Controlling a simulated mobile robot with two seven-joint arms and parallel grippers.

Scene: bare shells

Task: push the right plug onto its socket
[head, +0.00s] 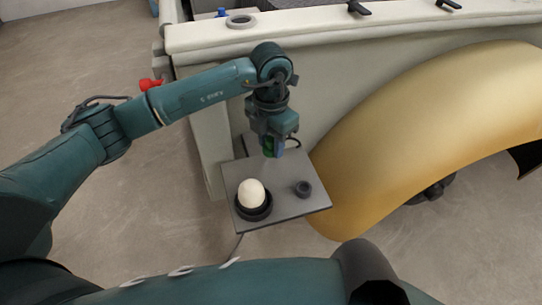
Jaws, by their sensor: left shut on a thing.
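My left gripper (272,148) points down over the back of a grey plate (277,212). It is shut on a small dark thing, probably the plug, which is mostly hidden by the fingers; a bit of green shows there. A dark cable loop shows just right of the fingers. A small black ring-shaped socket (303,189) stands on the right part of the plate, to the right and in front of the gripper. A white dome (251,192) sits in a black round holder (254,212) on the plate's left part. My right gripper is out of view.
A pale body shell (222,120) stands behind the plate. A large gold curved panel (400,130) rises close on the right. A grey ring (241,20) and dark clips (358,8) lie on the shell's top ledge. The floor to the left is clear.

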